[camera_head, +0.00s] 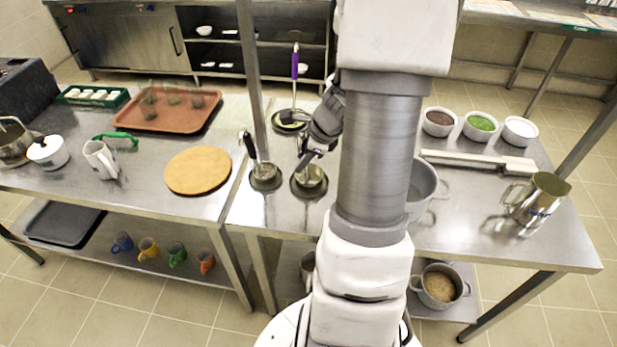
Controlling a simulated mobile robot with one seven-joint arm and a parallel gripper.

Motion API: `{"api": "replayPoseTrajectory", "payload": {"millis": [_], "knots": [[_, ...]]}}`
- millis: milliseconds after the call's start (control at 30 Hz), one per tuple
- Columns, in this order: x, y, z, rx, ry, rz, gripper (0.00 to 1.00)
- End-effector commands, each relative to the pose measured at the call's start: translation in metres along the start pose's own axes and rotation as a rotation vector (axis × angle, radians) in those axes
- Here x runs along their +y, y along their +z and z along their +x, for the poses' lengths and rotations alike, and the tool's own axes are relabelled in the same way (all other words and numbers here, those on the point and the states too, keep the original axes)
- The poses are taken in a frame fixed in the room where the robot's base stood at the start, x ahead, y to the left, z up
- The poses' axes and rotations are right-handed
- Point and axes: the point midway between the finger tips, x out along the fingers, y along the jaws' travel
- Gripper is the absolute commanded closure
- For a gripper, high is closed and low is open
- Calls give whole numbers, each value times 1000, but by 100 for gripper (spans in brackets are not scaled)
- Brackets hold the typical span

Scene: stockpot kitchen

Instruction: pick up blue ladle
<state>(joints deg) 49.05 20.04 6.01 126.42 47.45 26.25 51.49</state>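A ladle (309,177) stands with its metal bowl in a round dark holder on the right-hand steel table. Its handle is largely hidden by my gripper, with a little blue-purple showing there. My gripper (301,138) is just above this ladle, pointing left, with its dark fingers spread apart. I cannot tell whether a finger touches the handle. A black-handled ladle (250,146) stands in a holder to the left. A purple-handled ladle (295,64) stands upright in a holder farther back.
A table post (251,65) rises close to the left of my gripper. My arm hides part of a grey pot (421,188). A round wooden board (198,170) lies on the left table. Three bowls, including a green-filled one (480,124), and a metal pitcher (538,198) stand right.

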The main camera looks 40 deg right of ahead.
Motion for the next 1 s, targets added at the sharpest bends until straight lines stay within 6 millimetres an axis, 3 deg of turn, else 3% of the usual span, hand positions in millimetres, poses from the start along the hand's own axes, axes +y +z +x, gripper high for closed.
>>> {"api": "replayPoseTrajectory", "payload": {"millis": [33,167,1000], "knots": [[0,0,0,0,0,0,76],[0,0,0,0,0,0,100],[0,0,0,0,0,0,100]]}}
